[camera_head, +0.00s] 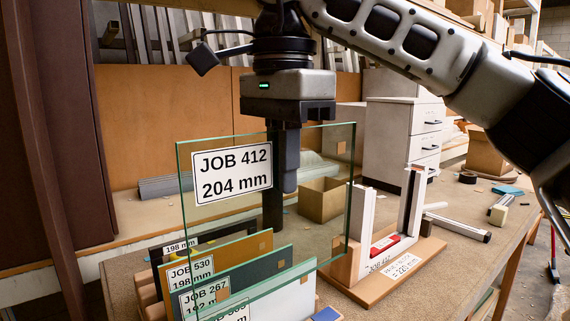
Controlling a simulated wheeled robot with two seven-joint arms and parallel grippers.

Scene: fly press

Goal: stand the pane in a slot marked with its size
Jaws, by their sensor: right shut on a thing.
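The clear glass pane (315,215), labelled JOB 412, 204 mm, hangs upright and slightly turned in the middle of the view. My right gripper (288,175) comes down from above and is shut on the pane at its top edge. Below and to the left stand several panes in a row. Their labels include JOB 530, 198 mm (190,272) and JOB 267, 192 mm (205,297). A 198 mm label (180,246) shows behind them. The held pane overlaps these panes in the picture, and its lower edge appears above the front ones. The slots are mostly hidden. My left gripper is not in view.
A wooden-based stand (400,268) with white uprights and a label seeming to read 220 mm is right of the pane. A cardboard box (322,200) stands behind. A white drawer unit (405,135) is further back. The bench (480,210) holds small tools at right.

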